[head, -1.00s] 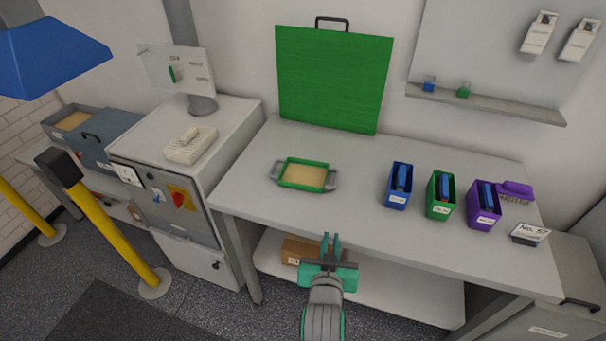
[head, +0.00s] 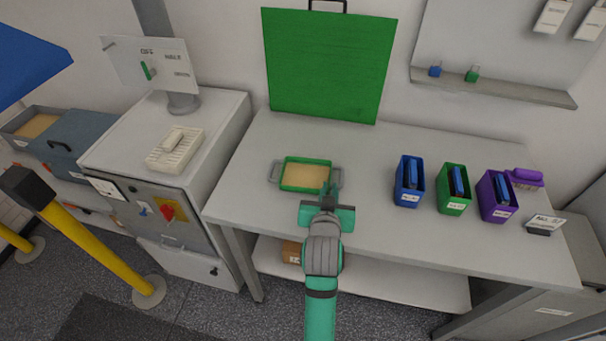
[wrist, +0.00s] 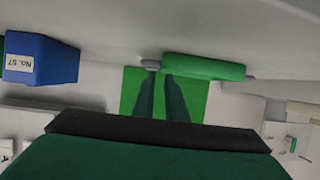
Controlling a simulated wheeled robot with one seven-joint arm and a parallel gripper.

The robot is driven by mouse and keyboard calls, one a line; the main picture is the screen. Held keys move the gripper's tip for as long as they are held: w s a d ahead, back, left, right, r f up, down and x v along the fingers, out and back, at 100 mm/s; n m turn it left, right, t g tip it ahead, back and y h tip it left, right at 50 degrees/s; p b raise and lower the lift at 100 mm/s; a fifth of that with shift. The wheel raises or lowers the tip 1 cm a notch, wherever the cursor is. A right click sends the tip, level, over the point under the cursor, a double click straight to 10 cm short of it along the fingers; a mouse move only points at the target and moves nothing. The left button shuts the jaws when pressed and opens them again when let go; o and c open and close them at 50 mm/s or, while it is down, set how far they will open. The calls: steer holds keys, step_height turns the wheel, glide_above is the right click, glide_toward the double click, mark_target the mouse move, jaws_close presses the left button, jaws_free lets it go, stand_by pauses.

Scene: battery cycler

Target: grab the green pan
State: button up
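The green pan (head: 305,161) sits on the grey table, left of the middle. It has a green rim, a tan inside and a grey handle at each side. In the wrist view its green side (wrist: 204,67) shows just beyond the fingertips, with a grey handle (wrist: 150,64) beside it. My gripper (head: 331,188) is at the pan's front right corner, near its right handle. Its two fingers (wrist: 159,80) are apart with nothing seen between them. I cannot tell whether a fingertip touches the handle.
Blue (head: 409,198), green (head: 452,208) and purple (head: 497,213) bins stand to the right on the table. A purple brush (head: 525,178) and a small sign (head: 545,224) lie beyond them. A large green board (head: 325,65) stands against the wall. The table between pan and bins is clear.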

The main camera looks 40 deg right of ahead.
steer(key=shift+w+d+f, duration=0.25)
steer(key=shift+w+d, duration=0.05)
steer(key=shift+d, duration=0.25)
steer(key=shift+w+r+x, duration=0.1)
steer(key=shift+x, duration=1.25)
steer(key=shift+w+r+x, duration=0.1)
steer(key=shift+x, duration=1.2)
jaws_close()
steer(key=shift+w+r, duration=0.1)
steer(key=shift+r, duration=0.05)
